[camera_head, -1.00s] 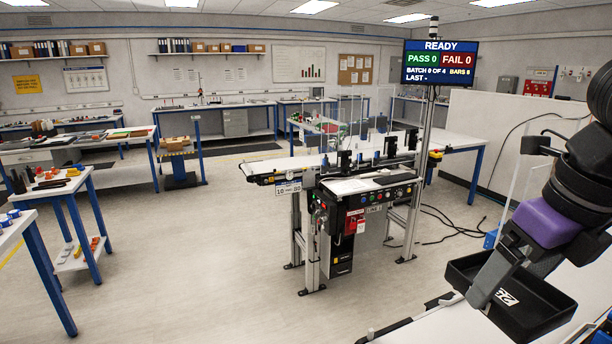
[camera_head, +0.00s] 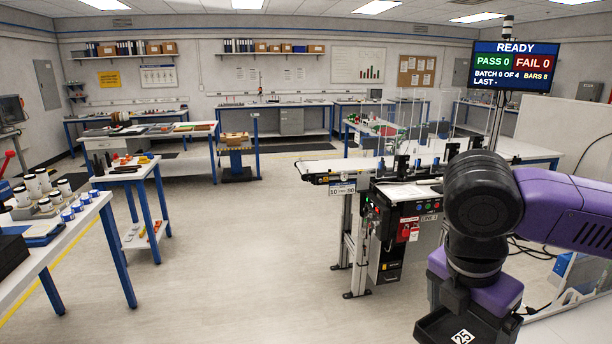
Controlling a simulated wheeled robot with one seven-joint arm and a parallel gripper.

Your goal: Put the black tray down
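The black tray (camera_head: 432,326) is at the bottom edge of the head view, right of the middle, and is cut off by the frame. A white label with a number shows beside it. My gripper (camera_head: 478,318), with its purple hand, points down at the tray and appears shut on its wall. The fingertips are mostly hidden. The tray hangs in the air, carried along with my arm. What lies directly below it is out of view.
A belt conveyor (camera_head: 330,166) with a control panel stands ahead, behind my arm. A white surface (camera_head: 575,325) is at the lower right. The floor (camera_head: 250,270) between is clear.

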